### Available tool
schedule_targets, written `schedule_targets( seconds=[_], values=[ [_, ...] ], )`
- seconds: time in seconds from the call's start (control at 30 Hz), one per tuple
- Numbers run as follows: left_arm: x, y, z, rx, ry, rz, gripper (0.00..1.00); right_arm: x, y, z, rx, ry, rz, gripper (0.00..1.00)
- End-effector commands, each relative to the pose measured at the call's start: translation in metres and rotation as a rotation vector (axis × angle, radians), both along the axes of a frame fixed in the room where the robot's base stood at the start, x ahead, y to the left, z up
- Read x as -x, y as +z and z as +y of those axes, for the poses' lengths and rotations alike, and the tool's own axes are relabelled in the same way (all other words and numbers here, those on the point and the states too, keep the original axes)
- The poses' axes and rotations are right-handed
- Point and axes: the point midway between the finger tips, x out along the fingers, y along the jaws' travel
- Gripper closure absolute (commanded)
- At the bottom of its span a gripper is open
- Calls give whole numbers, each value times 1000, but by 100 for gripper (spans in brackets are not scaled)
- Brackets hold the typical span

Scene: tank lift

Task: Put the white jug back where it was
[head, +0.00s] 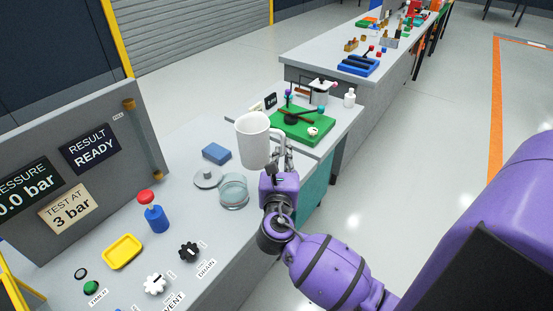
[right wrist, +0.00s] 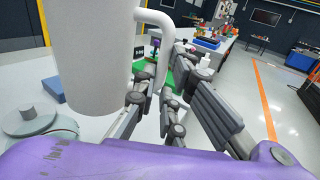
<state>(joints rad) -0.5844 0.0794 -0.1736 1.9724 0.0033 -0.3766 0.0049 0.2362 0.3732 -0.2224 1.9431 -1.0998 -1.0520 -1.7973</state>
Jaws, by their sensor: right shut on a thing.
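The white jug (head: 252,140) is upright in my right gripper, above the far part of the near bench. My right gripper (head: 283,157) is shut on the jug's handle at the jug's right side. In the right wrist view the jug (right wrist: 92,55) fills the left, and its white handle (right wrist: 164,50) runs down between the fingers of the gripper (right wrist: 165,100). Whether the jug's base touches anything is hard to tell, but it looks raised. My left gripper is not in view.
Below the jug are a glass dish (head: 233,191), a grey disc with a knob (head: 208,178) and a blue block (head: 216,153).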

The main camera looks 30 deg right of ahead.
Motion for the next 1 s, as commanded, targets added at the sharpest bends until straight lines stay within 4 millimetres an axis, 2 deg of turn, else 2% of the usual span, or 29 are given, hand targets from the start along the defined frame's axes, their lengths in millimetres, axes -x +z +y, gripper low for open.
schedule_targets(
  seconds=[0.37, 0.5, 0.63, 0.87, 1.0],
  values=[
    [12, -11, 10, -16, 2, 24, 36, -58, -37, -63, 4, -3, 0, 100],
    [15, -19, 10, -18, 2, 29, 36, -72, -68, -77, 3, -1, 5, 100],
    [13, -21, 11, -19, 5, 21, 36, -82, -84, -87, 2, -1, 3, 100],
    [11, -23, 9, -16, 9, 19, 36, -90, -96, -96, 0, -2, -1, 100],
    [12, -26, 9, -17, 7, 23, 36, -90, -117, -97, 0, -1, 3, 100]
  ],
)
